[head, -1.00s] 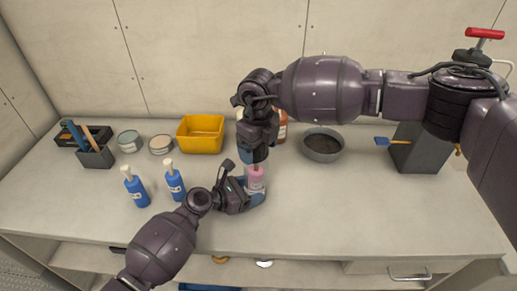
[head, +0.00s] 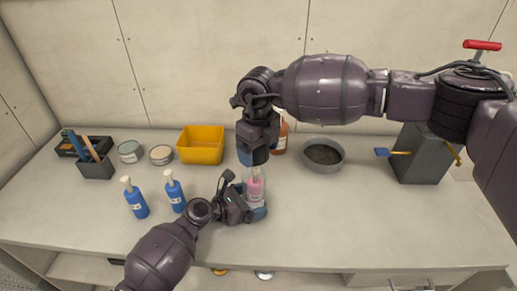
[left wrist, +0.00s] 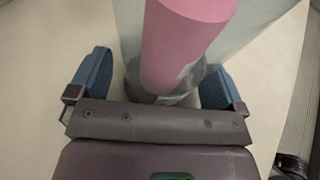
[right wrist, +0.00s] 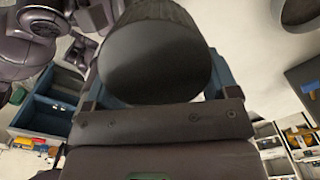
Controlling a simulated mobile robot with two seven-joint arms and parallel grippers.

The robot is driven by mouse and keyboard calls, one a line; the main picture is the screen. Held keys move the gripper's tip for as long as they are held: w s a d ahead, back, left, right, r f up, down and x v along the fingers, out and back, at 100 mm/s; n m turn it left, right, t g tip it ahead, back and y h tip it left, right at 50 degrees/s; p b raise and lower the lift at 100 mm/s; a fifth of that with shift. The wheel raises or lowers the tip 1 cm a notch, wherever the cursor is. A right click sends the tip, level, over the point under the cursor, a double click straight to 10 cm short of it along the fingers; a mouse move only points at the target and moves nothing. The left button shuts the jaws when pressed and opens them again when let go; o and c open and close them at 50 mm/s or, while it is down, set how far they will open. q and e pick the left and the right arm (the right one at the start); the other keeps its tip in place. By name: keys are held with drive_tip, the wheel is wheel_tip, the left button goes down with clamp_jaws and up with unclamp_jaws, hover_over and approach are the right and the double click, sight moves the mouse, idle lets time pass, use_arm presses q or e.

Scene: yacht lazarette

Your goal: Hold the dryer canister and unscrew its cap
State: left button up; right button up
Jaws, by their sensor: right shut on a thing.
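The dryer canister (head: 256,191) is a clear cylinder with a pink core, upright near the front of the counter. My left gripper (head: 252,212) is shut on its lower part, one blue finger on each side; the canister (left wrist: 183,42) also shows in the left wrist view. The black ribbed cap (right wrist: 155,55) is between the fingers of my right gripper (head: 256,160), which is shut on it from above. The gripper hides the cap in the head view. The canister's clear top shows just below the right gripper; whether cap and canister still touch is unclear.
Two blue bottles (head: 136,200) (head: 175,192) stand left of my left gripper. A yellow bin (head: 201,146), two tins (head: 130,152) (head: 161,155) and a brown bottle (head: 281,138) are behind. A grey bowl (head: 323,156) and dark box (head: 420,155) stand right. The front-right counter is clear.

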use_arm(q)
drive_tip(key=v, duration=1.2)
drive_tip(key=shift+s, duration=0.1)
